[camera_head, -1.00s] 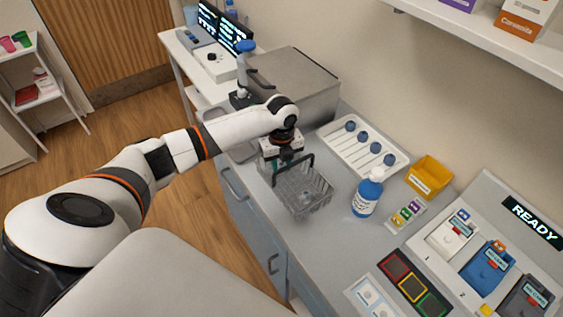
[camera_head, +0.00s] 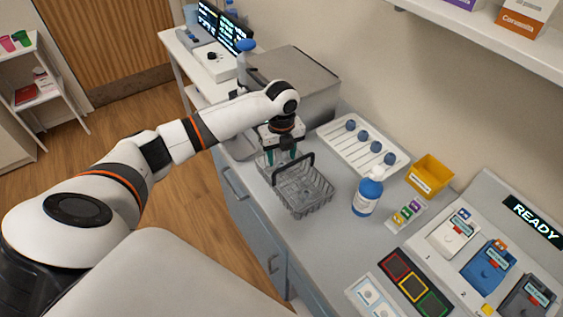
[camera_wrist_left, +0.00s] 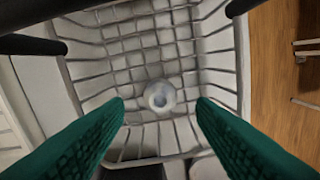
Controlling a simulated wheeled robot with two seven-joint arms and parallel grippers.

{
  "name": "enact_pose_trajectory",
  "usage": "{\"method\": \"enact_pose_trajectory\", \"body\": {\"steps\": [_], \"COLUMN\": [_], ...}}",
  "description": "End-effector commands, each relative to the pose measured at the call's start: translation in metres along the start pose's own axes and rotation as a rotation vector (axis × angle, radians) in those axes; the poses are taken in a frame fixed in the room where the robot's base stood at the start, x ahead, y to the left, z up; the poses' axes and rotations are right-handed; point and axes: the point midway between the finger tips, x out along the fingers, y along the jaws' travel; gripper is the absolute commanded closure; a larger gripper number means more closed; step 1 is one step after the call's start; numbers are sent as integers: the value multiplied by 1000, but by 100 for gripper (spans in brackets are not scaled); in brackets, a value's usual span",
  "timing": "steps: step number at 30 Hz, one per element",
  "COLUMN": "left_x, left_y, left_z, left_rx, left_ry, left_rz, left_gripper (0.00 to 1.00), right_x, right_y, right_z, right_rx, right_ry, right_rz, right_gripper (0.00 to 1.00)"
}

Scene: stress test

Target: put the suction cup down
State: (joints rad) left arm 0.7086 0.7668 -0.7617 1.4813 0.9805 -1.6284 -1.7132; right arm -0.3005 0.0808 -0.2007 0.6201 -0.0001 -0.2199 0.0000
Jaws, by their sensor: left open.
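The suction cup (camera_wrist_left: 161,96) is a small translucent, round piece. In the left wrist view it sits inside the grey wire basket (camera_wrist_left: 187,50), between and beyond my fingertips, apart from both. In the head view the basket (camera_head: 318,206) stands on the counter with its dark handle raised, and I cannot make out the cup there. My left gripper (camera_head: 282,158) is open and empty, its teal fingers above the basket's far left side. My right gripper is not in view.
A blue-and-white bottle (camera_head: 367,197) stands right of the basket. A white rack (camera_head: 352,155) with several blue-topped items and a yellow bin (camera_head: 429,176) lie behind. A large grey box (camera_head: 300,75) stands at the back. Counter (camera_head: 325,245) in front of the basket is clear.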

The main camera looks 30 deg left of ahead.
Motion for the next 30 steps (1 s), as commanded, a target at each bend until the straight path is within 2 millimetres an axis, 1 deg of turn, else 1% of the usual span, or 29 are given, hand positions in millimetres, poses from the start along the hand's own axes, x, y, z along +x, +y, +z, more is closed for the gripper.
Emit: {"method": "enact_pose_trajectory", "body": {"steps": [1, 6, 9, 12, 15, 18, 30], "left_x": [-11, -48, -65, -76, -82, -84, -84], "left_y": [1, 1, 1, 1, 0, 0, 0], "left_z": [-1, -1, 0, 0, 0, 0, 0], "left_rx": [1, 0, 1, 0, 0, 0, 0], "left_ry": [2, 2, 1, 0, 0, -1, -1], "left_rz": [5, 3, 4, 2, 0, 0, 0], "left_gripper": [49, 49, 49, 49, 49, 49, 49], "right_x": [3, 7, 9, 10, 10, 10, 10], "right_y": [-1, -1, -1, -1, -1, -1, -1], "right_z": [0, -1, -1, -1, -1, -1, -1], "right_rx": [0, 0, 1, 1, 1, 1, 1], "right_ry": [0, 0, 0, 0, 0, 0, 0], "right_rz": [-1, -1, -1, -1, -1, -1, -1], "right_gripper": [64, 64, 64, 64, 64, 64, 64]}}
